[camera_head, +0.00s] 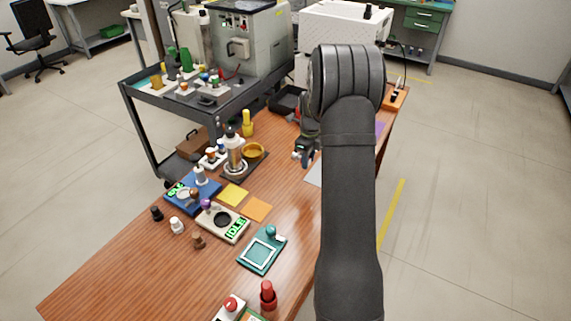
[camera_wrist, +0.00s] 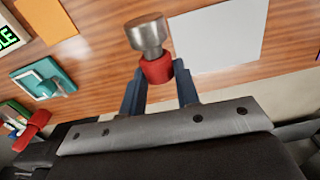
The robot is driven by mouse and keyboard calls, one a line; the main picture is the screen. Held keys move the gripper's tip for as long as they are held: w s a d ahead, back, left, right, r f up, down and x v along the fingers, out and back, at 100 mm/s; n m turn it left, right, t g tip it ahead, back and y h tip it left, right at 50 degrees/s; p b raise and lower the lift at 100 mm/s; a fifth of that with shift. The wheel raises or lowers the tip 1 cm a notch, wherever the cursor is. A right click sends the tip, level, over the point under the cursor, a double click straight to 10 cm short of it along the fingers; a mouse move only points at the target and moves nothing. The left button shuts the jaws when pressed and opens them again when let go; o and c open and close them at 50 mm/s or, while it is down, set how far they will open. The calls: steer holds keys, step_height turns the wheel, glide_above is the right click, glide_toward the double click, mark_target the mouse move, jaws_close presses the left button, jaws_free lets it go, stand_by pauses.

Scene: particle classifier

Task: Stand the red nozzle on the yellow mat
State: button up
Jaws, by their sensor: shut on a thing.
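The red nozzle (camera_wrist: 157,70), a red collar with a silver metal head, is between the two fingers of my gripper (camera_wrist: 160,86) in the wrist view. My gripper is shut on the red collar, and the metal head points away from the palm. In the head view my gripper (camera_head: 304,156) is over the far half of the table, beside the white sheet; the nozzle is hard to make out there. The yellow mat (camera_head: 232,195) lies flat and bare on the table, nearer and to the left of my gripper. I cannot make it out in the wrist view.
An orange mat (camera_head: 257,209) adjoins the yellow one. A teal tray (camera_head: 262,250) and a red-topped thing (camera_head: 268,295) are nearer.

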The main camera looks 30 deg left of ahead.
glide_above(280, 179)
step_height(280, 179, down, 6)
steer(key=shift+f, duration=2.15)
steer(key=shift+f, duration=0.1)
steer(key=o, duration=0.7)
steer(key=shift+f, duration=0.1)
steer(key=shift+c, duration=0.2)
steer(key=o, duration=0.4)
steer(key=shift+o, duration=0.2)
step_height(280, 179, up, 11)
steer(key=shift+r, duration=0.2)
steer(key=shift+o, duration=0.8)
steer(key=shift+r, duration=0.5)
